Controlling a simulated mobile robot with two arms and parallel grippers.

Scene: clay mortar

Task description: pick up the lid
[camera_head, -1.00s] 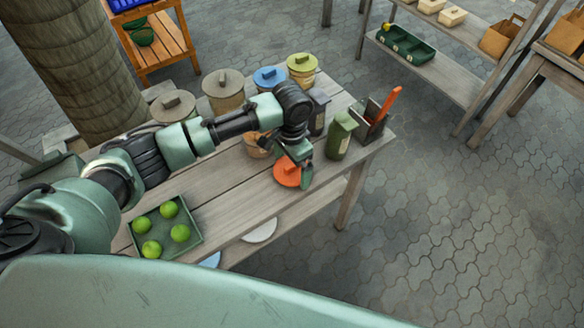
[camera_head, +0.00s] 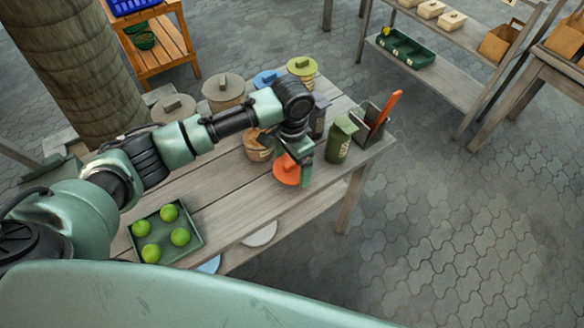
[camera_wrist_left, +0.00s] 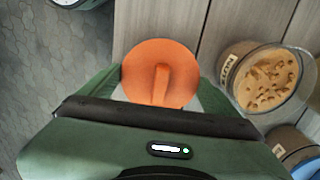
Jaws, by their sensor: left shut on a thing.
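The orange round lid (camera_head: 284,178) with a raised bar handle is at the front of the wooden table, below my left gripper (camera_head: 296,166). In the left wrist view the lid (camera_wrist_left: 160,62) lies face-on, with the green fingers of my left gripper (camera_wrist_left: 160,90) on its two sides. The gripper is shut on the lid. I cannot tell whether the lid is clear of the tabletop. An open jar (camera_wrist_left: 265,80) with brown contents stands beside it; it also shows in the head view (camera_head: 256,150). My right gripper is out of view.
A green canister (camera_head: 340,140) and a holder with an orange-handled tool (camera_head: 372,122) stand to the right. Lidded jars (camera_head: 222,92) line the back. A green tray (camera_head: 190,212) of green fruit is at the left. The table between tray and lid is bare.

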